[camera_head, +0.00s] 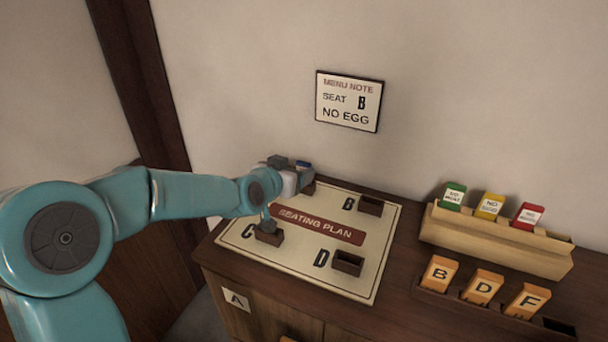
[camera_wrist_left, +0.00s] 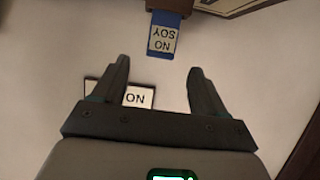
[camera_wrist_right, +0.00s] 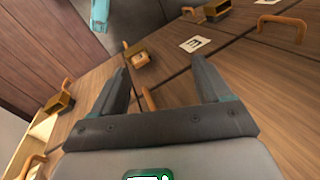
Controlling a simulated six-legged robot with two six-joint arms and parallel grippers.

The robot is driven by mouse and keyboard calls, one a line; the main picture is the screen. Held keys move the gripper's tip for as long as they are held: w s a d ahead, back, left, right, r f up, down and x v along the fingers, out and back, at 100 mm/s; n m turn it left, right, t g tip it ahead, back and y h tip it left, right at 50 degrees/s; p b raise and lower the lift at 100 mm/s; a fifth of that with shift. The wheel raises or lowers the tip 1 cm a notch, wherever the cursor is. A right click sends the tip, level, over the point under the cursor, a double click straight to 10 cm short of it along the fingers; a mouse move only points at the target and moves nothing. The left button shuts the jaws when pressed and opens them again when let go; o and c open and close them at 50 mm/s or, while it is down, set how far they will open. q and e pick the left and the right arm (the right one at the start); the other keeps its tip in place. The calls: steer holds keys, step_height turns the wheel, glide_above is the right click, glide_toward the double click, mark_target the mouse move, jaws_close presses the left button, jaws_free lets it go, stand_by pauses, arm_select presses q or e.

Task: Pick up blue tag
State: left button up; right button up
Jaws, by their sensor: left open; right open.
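The blue tag (camera_wrist_left: 163,39) reads "NO SOY" upside down in the left wrist view and stands in a brown holder (camera_wrist_left: 168,7). It lies just beyond my left gripper's fingertips (camera_wrist_left: 159,70), roughly in line with the gap between them. In the head view only a small blue bit of the tag (camera_head: 303,164) shows behind my left gripper (camera_head: 296,173), at the back left of the seating plan board (camera_head: 383,228). The left gripper is open and empty. My right gripper (camera_wrist_right: 161,66) is open and empty, seen only in its own wrist view.
Holders B (camera_head: 370,206), C (camera_head: 269,235) and D (camera_head: 348,263) on the board look empty. A wooden rack (camera_head: 495,247) holds green, yellow and red tags. Orange tags B, D and F (camera_head: 483,287) stand before it. The right wrist view shows wooden drawer fronts with handles (camera_wrist_right: 283,22).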

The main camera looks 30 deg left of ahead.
mark_target(303, 165)
arm_select(q)
steer(key=shift+x, duration=0.85)
steer(key=p+x, duration=0.1)
steer(key=x, duration=0.3)
steer(key=shift+w+a, duration=0.1)
steer(key=shift+w, duration=0.25)
steer(key=shift+w+f+p, duration=0.2)
steer(key=shift+w+p, duration=0.1)
steer(key=shift+w, duration=0.15)
steer(key=shift+s, duration=0.1)
steer(key=shift+c, duration=0.3)
steer(key=c, duration=1)
